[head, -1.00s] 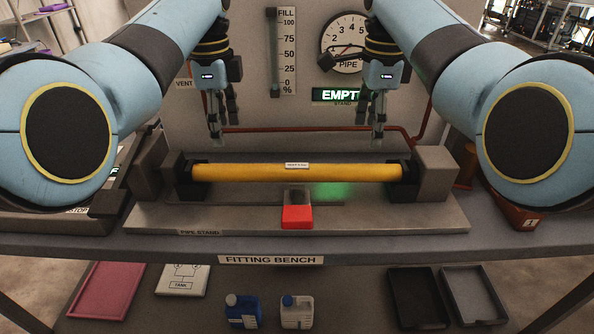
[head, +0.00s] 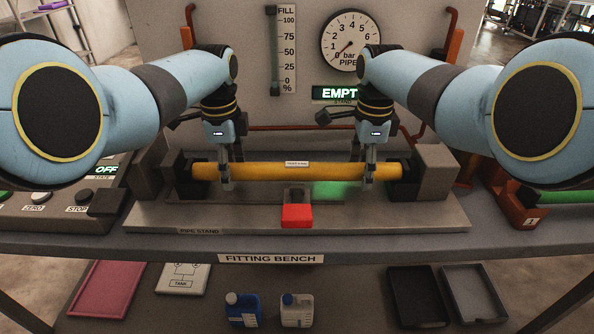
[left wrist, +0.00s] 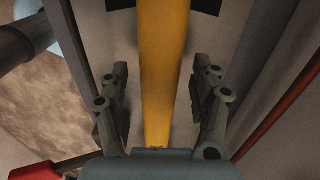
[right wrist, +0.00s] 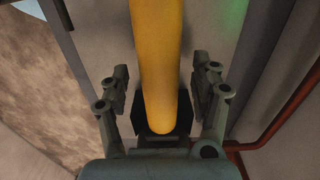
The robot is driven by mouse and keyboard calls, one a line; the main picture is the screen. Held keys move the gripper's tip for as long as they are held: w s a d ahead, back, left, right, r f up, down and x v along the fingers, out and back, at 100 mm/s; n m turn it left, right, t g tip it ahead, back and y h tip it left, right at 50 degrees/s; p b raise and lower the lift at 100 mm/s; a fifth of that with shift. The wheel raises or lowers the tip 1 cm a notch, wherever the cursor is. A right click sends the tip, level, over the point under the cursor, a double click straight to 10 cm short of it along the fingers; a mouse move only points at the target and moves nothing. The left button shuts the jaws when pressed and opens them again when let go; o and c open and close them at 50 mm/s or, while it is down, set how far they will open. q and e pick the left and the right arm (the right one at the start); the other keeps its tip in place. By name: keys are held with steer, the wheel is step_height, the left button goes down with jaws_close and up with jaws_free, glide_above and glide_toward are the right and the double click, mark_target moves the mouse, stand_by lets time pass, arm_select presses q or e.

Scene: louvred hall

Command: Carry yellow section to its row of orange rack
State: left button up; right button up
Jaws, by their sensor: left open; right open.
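The yellow section (head: 265,171) is a long pipe lying level across the pipe stand (head: 260,218). Its ends rest in dark holders at the stand's two end blocks. My left gripper (head: 227,172) is lowered around the left part of the pipe. In the left wrist view its open fingers (left wrist: 160,92) stand either side of the pipe (left wrist: 160,50), with gaps. My right gripper (head: 369,172) straddles the right part the same way; its fingers (right wrist: 163,92) are open beside the pipe (right wrist: 158,60). No orange rack is clearly recognisable.
A red block (head: 297,215) sits at the stand's front middle. An orange-brown block (head: 524,208) marked 1, with a green bar (head: 570,197), stands at the right. A control box (head: 60,205) is at the left. A gauge panel (head: 300,90) rises behind.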

arm_select(q)
jaws_close()
arm_select(e)
jaws_close()
steer(key=shift+r, duration=0.1)
